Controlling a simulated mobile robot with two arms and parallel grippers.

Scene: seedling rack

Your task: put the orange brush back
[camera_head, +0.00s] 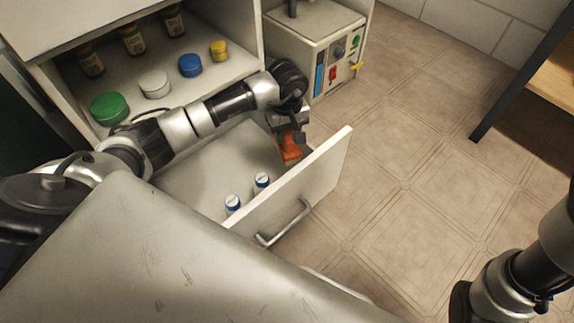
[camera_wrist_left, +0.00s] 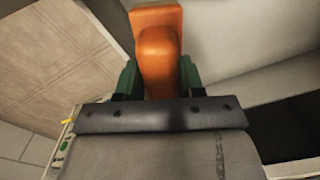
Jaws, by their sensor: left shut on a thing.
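The orange brush (camera_head: 290,148) is in my left gripper (camera_head: 288,132), at the right inner end of the open drawer (camera_head: 333,165). In the left wrist view, the brush (camera_wrist_left: 157,55) sits between the two green-padded fingers of my left gripper (camera_wrist_left: 158,80), which is shut on it. The brush's lower part is close to the drawer, but I cannot tell whether it touches the floor or wall of the drawer. My right arm shows at the lower right of the head view; its gripper is out of view.
Two white bottles with blue labels, one of them here (camera_head: 262,181), stand in the drawer near its front. The shelf above holds brown bottles (camera_head: 134,40) and coloured jars (camera_head: 109,107). A machine with buttons (camera_head: 338,62) stands right of the cabinet. The tiled floor (camera_head: 430,170) is clear.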

